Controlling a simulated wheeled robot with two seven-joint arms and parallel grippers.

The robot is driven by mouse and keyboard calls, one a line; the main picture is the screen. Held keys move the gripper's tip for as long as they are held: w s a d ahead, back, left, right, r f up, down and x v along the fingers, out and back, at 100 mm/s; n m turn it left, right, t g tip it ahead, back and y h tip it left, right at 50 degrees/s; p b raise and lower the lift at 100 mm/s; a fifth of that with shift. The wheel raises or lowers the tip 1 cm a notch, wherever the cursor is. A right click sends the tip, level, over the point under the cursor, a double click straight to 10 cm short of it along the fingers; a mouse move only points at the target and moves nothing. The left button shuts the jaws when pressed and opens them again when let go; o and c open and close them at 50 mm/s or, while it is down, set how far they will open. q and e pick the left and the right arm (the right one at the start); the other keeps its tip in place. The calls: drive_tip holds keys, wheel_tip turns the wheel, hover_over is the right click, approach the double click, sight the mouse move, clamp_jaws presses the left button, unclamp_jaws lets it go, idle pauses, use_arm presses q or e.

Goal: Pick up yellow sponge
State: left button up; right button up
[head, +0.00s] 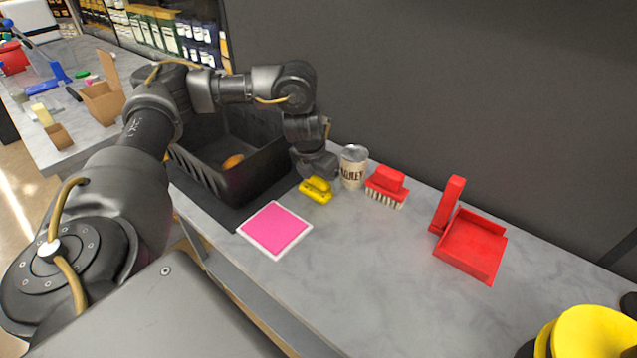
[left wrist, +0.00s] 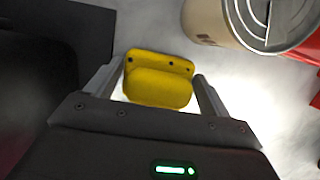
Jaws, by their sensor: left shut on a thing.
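The yellow sponge (head: 316,190) is on or just above the grey counter, between the black crate and the can in the head view. My left gripper (head: 318,178) reaches down over it from behind. In the left wrist view the sponge (left wrist: 158,82) lies between the two fingers of my left gripper (left wrist: 155,85), which is shut on it. The finger contact shows near the sponge's left and right sides. Whether the sponge touches the counter cannot be told. My right gripper is in neither view.
A labelled can (head: 353,168) stands close to the right of the sponge, then a red brush (head: 386,188) and a red dustpan (head: 470,243). A black crate (head: 215,178) is at left. A pink, white-edged mat (head: 273,230) lies in front. The counter's front middle is clear.

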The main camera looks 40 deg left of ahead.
use_arm(q)
drive_tip(key=shift+r, duration=0.1)
drive_tip(key=shift+r, duration=0.4)
wheel_tip(320, 180, up, 3)
drive_tip(key=shift+w+f, duration=0.1)
drive_tip(key=shift+f, duration=0.1)
drive_tip(key=s+r+b, duration=0.1)
drive_tip(key=s+r, duration=0.8)
drive_tip(key=s, duration=0.5)
drive_tip(key=shift+d+r, duration=0.15)
drive_tip(key=shift+r, duration=0.05)
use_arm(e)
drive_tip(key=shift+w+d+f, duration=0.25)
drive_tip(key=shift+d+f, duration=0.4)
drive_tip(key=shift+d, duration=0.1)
use_arm(q)
drive_tip(key=shift+s, duration=0.1)
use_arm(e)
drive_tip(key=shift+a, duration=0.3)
